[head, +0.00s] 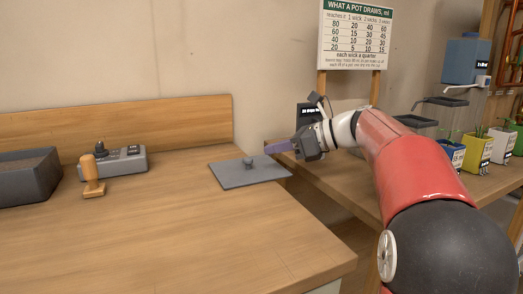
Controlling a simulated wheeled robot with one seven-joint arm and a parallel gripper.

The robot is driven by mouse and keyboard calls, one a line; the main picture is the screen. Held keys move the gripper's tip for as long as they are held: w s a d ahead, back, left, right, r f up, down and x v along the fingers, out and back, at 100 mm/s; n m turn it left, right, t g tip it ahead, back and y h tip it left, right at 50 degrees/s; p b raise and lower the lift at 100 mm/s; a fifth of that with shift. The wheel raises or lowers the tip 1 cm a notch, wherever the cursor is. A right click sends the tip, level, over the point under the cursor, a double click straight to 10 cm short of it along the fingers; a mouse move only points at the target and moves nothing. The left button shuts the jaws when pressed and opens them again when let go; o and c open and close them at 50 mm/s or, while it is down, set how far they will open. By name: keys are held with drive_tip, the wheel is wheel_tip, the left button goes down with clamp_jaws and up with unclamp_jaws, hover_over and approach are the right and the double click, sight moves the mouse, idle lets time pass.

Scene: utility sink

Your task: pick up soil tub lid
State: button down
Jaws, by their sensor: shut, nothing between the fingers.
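The soil tub lid (228,173) looks like a flat grey square plate with a small knob (248,162) on top. It lies on the wooden bench near its right end, and its right corner reaches the bench edge. The gripper is shut and empty.
A dark tub of soil (25,180) stands at the far left. A wooden-handled stamp (92,176) and a grey control box (118,161) stand beside it. Several coloured pots, including a yellow one (450,154), stand on the right bench. The front bench is clear.

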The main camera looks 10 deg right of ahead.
sight(249, 158)
drive_tip(key=c, duration=2.2)
unclamp_jaws()
drive_tip(key=shift+s+d+r, duration=0.2)
drive_tip(key=shift+s+d, duration=0.1)
drive_tip(key=shift+d, duration=0.25)
drive_tip(key=c, duration=1.9)
unclamp_jaws()
drive_tip(key=shift+s+d+f, duration=0.1)
drive_tip(key=shift+s+d, duration=0.1)
drive_tip(key=shift+d, duration=0.1)
drive_tip(key=shift+c, duration=0.2)
drive_tip(key=o, duration=0.5)
drive_tip(key=d+b, duration=0.1)
drive_tip(key=f+b, duration=0.1)
drive_tip(key=shift+s+d+b, duration=0.1)
drive_tip(key=shift+d+b, duration=0.2)
drive_tip(key=shift+d, duration=0.1)
drive_tip(key=shift+o, duration=1.2)
drive_tip(key=shift+a+r, duration=0.15)
drive_tip(key=shift+a, duration=0.15)
drive_tip(key=x, duration=1.1)
drive_tip(key=shift+a, duration=0.15)
